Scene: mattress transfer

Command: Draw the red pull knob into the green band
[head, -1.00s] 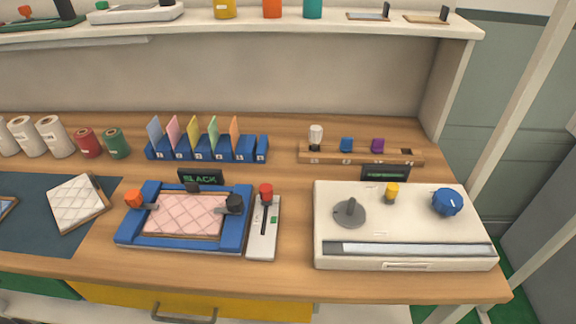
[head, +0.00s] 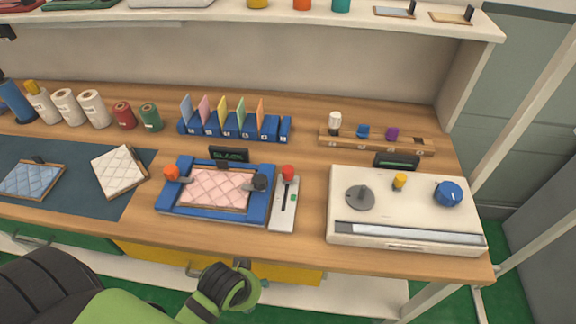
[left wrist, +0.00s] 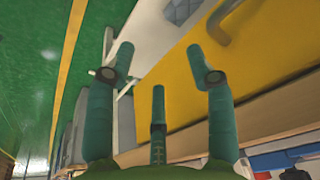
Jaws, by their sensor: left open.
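The red pull knob (head: 288,172) sits at the top end of a dark slot in a narrow white slider plate (head: 283,216). The small green band (head: 293,198) is on that plate, to the right of the slot and below the knob. The plate stands just right of a blue frame (head: 172,207) holding a pink quilted pad (head: 218,188). My left arm comes in at the bottom left of the head view, in front of the bench and well below the knob. My left gripper (left wrist: 160,62) shows teal fingers spread apart and empty in the left wrist view. My right gripper is not in view.
A white machine (head: 405,213) with a blue dial (head: 448,193) stands right of the plate. A dark display (head: 229,154) stands behind the blue frame. A blue card rack (head: 235,127) and a wooden peg rail (head: 377,144) are further back. A yellow drawer front (head: 285,280) is below the bench edge.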

